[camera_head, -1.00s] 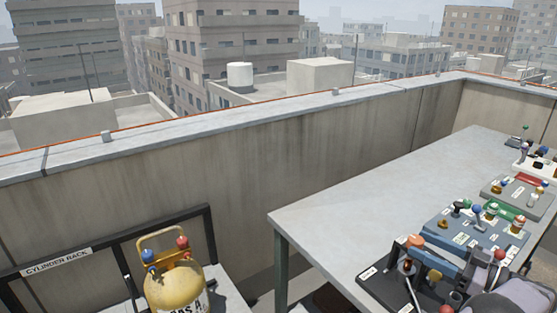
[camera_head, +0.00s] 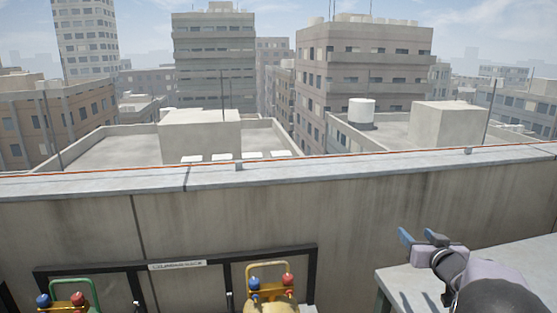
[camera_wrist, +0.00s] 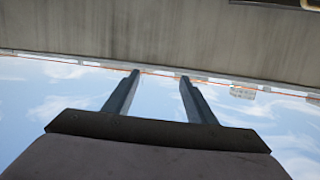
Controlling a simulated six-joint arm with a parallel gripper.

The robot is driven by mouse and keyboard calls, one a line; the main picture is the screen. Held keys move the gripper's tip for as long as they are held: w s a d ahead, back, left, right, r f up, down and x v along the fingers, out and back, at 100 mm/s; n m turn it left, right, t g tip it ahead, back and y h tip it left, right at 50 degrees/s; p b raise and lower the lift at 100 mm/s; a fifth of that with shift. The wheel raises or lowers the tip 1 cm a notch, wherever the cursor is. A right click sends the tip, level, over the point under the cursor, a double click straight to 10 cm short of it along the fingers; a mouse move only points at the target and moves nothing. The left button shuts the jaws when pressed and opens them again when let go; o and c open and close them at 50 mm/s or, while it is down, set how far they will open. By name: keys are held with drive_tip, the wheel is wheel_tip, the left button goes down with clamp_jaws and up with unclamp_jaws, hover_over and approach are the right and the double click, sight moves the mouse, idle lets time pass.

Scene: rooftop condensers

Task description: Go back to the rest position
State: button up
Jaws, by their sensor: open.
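My gripper (camera_head: 421,238) is at the right in the head view, raised above the near left part of the grey table (camera_head: 400,286). Its two blue-grey fingers point to the left and stand apart with nothing between them. In the wrist view my gripper (camera_wrist: 158,76) also shows open and empty. Most of the tabletop lies outside the head view or behind my arm.
A black cylinder rack (camera_head: 210,255) stands against the parapet, low in the head view. A yellow cylinder (camera_head: 272,306) and a green-handled cylinder (camera_head: 78,308) stand at it, each with blue and red knobs. The air above the rack is clear.

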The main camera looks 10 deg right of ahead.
drive_tip(key=s+a+f+g, duration=0.3)
drive_tip(key=a+f+g, duration=0.3)
drive_tip(key=a, duration=0.6)
drive_tip(key=s+a+f+n+g+y+p, duration=0.1)
drive_tip(key=s+a+f+g, duration=0.3)
drive_tip(key=s+a, duration=0.7)
drive_tip(key=s+a+f+n+g+y+p, duration=0.1)
drive_tip(key=s+a+f+n+g+y, duration=0.1)
drive_tip(key=s+a+f+g, duration=0.2)
drive_tip(key=s+a+f, duration=0.3)
drive_tip(key=s+a, duration=0.4)
drive_tip(key=s, duration=0.4)
drive_tip(key=shift+s+a+f+g+y, duration=0.25)
drive_tip(key=shift+a+f+g+y, duration=0.05)
drive_tip(key=shift+g, duration=0.1)
